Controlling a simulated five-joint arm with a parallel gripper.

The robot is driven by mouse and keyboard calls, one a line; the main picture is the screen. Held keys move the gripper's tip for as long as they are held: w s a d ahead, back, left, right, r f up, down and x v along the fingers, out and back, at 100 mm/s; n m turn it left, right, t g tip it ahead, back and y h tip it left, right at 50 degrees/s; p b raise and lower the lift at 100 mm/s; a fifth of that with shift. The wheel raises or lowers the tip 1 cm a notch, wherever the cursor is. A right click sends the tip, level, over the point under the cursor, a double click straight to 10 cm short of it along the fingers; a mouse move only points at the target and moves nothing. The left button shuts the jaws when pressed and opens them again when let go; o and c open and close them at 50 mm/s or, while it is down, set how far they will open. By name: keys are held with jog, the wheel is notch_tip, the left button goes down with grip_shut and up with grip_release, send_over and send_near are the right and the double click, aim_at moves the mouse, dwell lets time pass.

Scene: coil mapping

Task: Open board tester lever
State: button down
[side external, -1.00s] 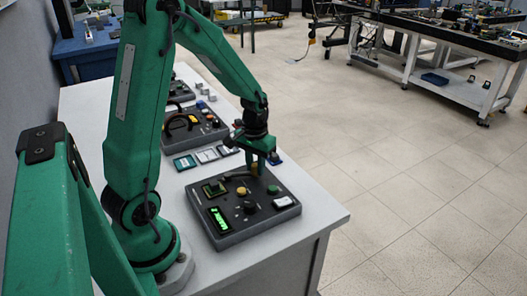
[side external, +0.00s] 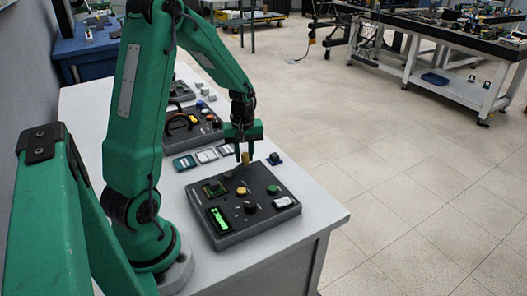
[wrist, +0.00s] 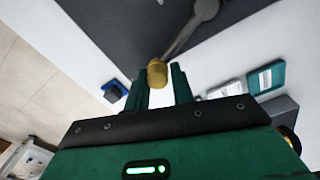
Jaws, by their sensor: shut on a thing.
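The board tester (side external: 247,232) is a dark grey box on the near end of the white bench, with a lit green display, knobs and buttons. Its lever shows in the wrist view as a grey arm (wrist: 184,33) ending in a brass-coloured knob (wrist: 157,73). In the side view the knob (side external: 245,158) stands above the tester's far edge. My gripper (side external: 240,155) is above that edge, pointing down. In the wrist view its green fingers (wrist: 161,78) are on either side of the knob, shut on it. The fingers partly hide the knob.
A small blue-and-dark block (side external: 275,158) lies on the bench right of my gripper. Flat cards (side external: 206,156) lie behind the tester, with another dark panel (side external: 193,126) beyond them. The bench's right edge is close by.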

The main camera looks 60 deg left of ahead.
jog(key=shift+s+f+n, duration=0.2)
jog(key=shift+s+n, duration=0.1)
jog(key=shift+s, duration=0.05)
jog(key=c, duration=1.3)
grip_release()
jog(key=shift+w+a+r, duration=0.1)
jog(key=shift+w, duration=0.05)
jog(key=shift+r, duration=0.1)
jog(key=shift+r, duration=3.8)
